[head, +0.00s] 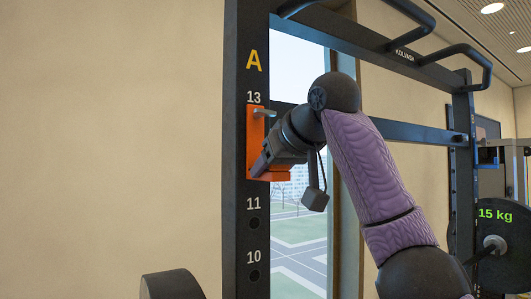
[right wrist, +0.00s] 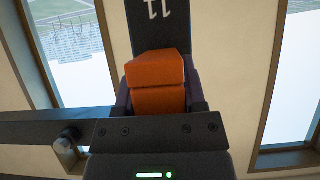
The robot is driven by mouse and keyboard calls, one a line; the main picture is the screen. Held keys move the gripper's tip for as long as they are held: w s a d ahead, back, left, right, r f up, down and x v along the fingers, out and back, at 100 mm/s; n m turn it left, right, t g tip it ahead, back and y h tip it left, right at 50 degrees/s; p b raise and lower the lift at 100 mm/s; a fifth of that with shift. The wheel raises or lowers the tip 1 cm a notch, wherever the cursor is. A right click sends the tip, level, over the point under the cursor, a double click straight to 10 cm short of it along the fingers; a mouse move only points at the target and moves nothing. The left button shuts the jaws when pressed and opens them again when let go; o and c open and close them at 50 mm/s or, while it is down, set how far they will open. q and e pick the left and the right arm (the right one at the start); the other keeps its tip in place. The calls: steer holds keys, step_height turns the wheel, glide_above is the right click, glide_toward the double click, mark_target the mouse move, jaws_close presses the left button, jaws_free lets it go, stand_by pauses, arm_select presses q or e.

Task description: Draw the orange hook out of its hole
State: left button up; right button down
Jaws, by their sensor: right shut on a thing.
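The orange hook (head: 254,135) sits against the dark upright (head: 249,225) marked A, between the numbers 13 and 11. A grey pin or tab shows at its top, near 13. My right gripper (head: 267,162) is shut on the lower part of the hook, reaching in from the right. In the right wrist view the orange hook (right wrist: 158,85) fills the space between the fingers of my right gripper (right wrist: 158,98). The hole behind the hook is hidden. My left gripper is not in view.
A crossbar (head: 410,132) and black handles (head: 465,58) are to the right. A 15 kg plate (head: 503,235) hangs at the far right. The wall at left is bare.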

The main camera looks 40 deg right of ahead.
mark_target(283, 172)
steer(key=shift+f+b, duration=0.35)
steer(key=shift+b, duration=0.1)
stand_by(1.0)
steer(key=shift+s, duration=0.25)
steer(key=shift+s+a+r+b, duration=0.15)
steer(key=shift+s+b, duration=0.65)
steer(key=shift+s, duration=0.65)
steer(key=shift+s+a+r+b, duration=0.15)
steer(key=shift+s+b, duration=0.4)
steer(key=shift+s, duration=0.8)
steer(key=shift+s+a+b, duration=0.2)
steer(key=shift+s+b, duration=0.3)
steer(key=shift+s, duration=0.85)
